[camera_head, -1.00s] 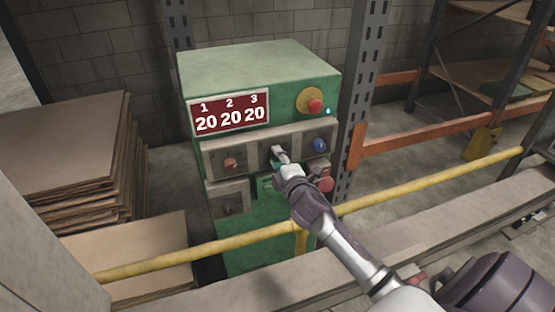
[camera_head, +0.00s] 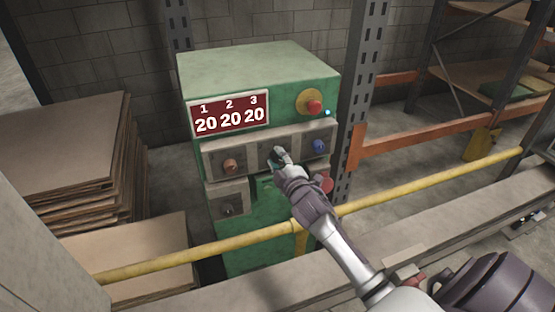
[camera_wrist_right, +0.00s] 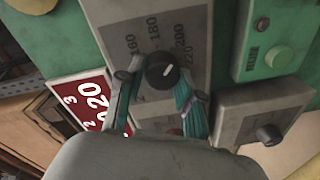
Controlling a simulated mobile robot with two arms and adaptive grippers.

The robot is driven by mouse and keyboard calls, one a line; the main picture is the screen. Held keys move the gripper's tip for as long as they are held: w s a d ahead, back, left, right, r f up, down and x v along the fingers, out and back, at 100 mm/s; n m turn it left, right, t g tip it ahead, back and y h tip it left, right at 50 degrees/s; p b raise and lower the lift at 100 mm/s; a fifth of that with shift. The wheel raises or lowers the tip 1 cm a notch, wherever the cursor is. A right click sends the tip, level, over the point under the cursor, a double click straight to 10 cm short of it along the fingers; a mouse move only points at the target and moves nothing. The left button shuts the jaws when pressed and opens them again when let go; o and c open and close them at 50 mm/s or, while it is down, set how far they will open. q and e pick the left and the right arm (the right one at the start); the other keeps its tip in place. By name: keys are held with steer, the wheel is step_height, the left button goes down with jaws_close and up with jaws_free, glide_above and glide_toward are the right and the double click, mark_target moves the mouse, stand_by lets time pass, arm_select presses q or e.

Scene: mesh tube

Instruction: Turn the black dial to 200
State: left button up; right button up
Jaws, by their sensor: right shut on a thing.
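The black dial (camera_wrist_right: 160,71) sits on a grey panel of the green machine (camera_head: 255,65), with printed numbers 160, 180, 200 and 220 around it. Its white mark points up and right in the right wrist view, toward the 200 and 220 side; I cannot tell the exact reading. My right gripper (camera_head: 281,158) is at the middle of the panel in the head view and hides the dial there. In the wrist view its two fingers (camera_wrist_right: 160,92) lie on either side of the dial, shut on it. My left gripper is not in view.
An orange knob (camera_head: 230,165) and a blue knob (camera_head: 319,146) flank the dial. A red display (camera_head: 230,113) reads 20, 20, 20. A red button (camera_head: 315,106) is at upper right. A yellow rail (camera_head: 220,246) crosses in front of the machine, below my right arm.

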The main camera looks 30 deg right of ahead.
steer(key=o, duration=1.2)
steer(key=shift+c, duration=0.2)
steer(key=shift+s, duration=0.1)
steer(key=v, duration=1.1)
steer(key=shift+s, duration=0.4)
